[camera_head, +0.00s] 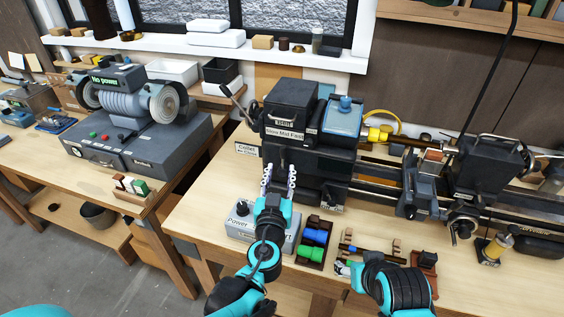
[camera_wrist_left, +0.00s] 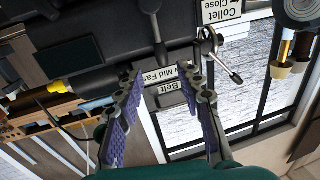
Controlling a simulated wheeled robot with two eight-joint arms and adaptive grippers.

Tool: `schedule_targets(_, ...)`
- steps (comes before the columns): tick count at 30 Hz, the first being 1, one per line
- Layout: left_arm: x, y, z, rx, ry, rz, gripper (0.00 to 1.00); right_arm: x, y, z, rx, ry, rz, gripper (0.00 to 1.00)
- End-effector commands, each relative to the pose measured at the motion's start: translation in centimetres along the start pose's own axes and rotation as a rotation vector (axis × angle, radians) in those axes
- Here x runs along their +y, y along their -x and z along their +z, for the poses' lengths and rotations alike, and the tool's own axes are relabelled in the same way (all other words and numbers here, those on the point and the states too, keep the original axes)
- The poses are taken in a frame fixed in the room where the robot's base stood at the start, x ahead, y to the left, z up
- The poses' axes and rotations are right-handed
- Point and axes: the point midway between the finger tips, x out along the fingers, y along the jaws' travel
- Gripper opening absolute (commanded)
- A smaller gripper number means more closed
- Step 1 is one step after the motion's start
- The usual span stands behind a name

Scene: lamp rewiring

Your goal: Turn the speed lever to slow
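The speed label reading Slow Mid Fast (camera_head: 284,133) is on the front of the dark lathe headstock (camera_head: 325,165). A dark rod-like lever (camera_wrist_left: 156,28), which looks like the speed lever, runs to the label in the left wrist view; which mark it points at is unclear. In the head view it is hard to separate from the dark housing. My left gripper (camera_head: 279,172) is open just below the label, fingers apart on either side; its fingers also show in the left wrist view (camera_wrist_left: 166,90). My right gripper (camera_head: 344,268) is low over the bench front, its fingers barely visible.
A ball-ended lever (camera_wrist_left: 224,66) sticks out beside the Collet Close sign (camera_wrist_left: 222,9). A grey Power box (camera_head: 245,224) and a tray with blue and green parts (camera_head: 308,257) stand below my left gripper. A No power machine (camera_head: 130,110) stands on the left bench.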

Motion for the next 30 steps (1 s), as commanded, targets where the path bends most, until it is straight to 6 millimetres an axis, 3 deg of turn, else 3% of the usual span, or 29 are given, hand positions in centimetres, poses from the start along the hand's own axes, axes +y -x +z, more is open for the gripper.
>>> schedule_targets(12, -0.2, -6.2, 0.1, -0.001, -0.001, -0.005, 0.37, 0.0, -1.3, 0.9, 0.000, 0.000, 0.000, 0.59)
schedule_targets(23, -0.2, -6.9, 0.0, -0.001, -0.001, -0.005, 0.37, 0.0, -1.3, 0.9, 0.000, 0.000, 0.000, 0.59)
schedule_targets(27, -0.2, -6.9, 0.0, -0.001, -0.001, -0.005, 0.03, 0.0, -1.3, 0.9, 0.000, 0.000, 0.000, 0.59)
schedule_targets(30, -0.2, -6.9, 0.0, -0.001, -0.001, -0.005, 0.00, 0.0, -1.3, 0.9, 0.000, 0.000, 0.000, 0.59)
